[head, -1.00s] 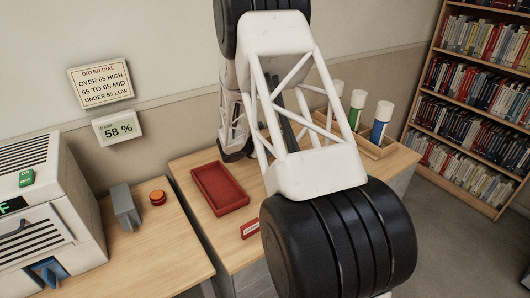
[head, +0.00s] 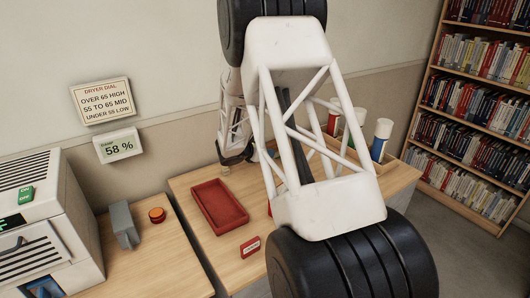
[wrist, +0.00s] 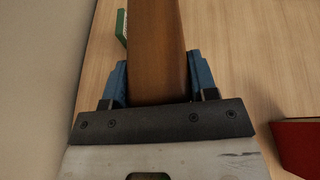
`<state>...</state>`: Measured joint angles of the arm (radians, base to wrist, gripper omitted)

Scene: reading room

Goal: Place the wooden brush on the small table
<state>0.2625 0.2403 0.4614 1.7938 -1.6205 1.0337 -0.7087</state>
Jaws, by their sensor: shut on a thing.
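The wooden brush (wrist: 156,45) shows in the wrist view as a long brown wooden piece running up out of the top edge. My gripper (wrist: 159,82) is shut on it, with a blue finger on each side. A pale wooden tabletop (wrist: 250,60) lies beneath it. In the head view my arm hides most of the gripper and brush, over the back of the wooden table (head: 193,182) with the red tray. I cannot tell whether the brush touches the tabletop, or which surface is the small table.
A box (head: 405,153) holds tubes.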

